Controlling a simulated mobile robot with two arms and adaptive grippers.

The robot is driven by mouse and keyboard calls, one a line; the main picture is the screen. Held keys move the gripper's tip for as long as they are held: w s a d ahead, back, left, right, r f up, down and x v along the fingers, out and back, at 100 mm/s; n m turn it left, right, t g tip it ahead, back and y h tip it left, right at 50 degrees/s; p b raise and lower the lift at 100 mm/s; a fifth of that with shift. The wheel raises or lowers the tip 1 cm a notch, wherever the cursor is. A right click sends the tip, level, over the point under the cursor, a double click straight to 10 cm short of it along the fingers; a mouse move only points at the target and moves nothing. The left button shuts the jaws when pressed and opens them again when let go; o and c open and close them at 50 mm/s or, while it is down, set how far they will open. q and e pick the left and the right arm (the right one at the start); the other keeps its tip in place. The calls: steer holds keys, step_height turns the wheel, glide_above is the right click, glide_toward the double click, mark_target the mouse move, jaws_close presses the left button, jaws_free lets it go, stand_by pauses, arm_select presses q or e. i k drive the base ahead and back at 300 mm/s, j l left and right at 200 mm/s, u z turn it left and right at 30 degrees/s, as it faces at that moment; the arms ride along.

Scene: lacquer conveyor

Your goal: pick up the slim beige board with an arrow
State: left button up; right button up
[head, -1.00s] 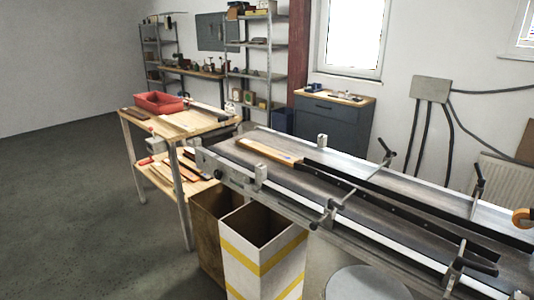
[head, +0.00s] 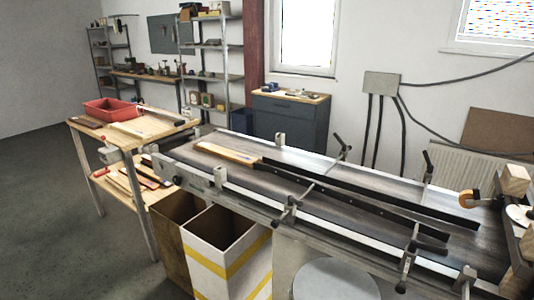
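A slim beige board (head: 228,152) lies flat on the belt of the conveyor (head: 345,197), at its far left end. A small dark mark shows near its right end, too small to read as an arrow. The board's right end is close to a dark guide rail (head: 350,194); I cannot tell if they touch. Other pale boards (head: 143,129) lie on the wooden table (head: 122,141) to the left. Neither of my grippers is in view.
A red bin (head: 110,108) stands on the table. Two tall boxes, one brown (head: 178,222) and one white with yellow stripes (head: 226,255), stand before the conveyor. A round grey stool top (head: 335,281) is nearby. Clamp handles (head: 287,208) stick out. Floor at left is clear.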

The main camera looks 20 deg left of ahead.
mark_target(246, 160)
steer(key=i+j+z, duration=0.1)
steer(key=j+z, duration=0.3)
steer(key=j, duration=0.15)
steer(key=j+z, duration=0.85)
steer(key=j, duration=0.25)
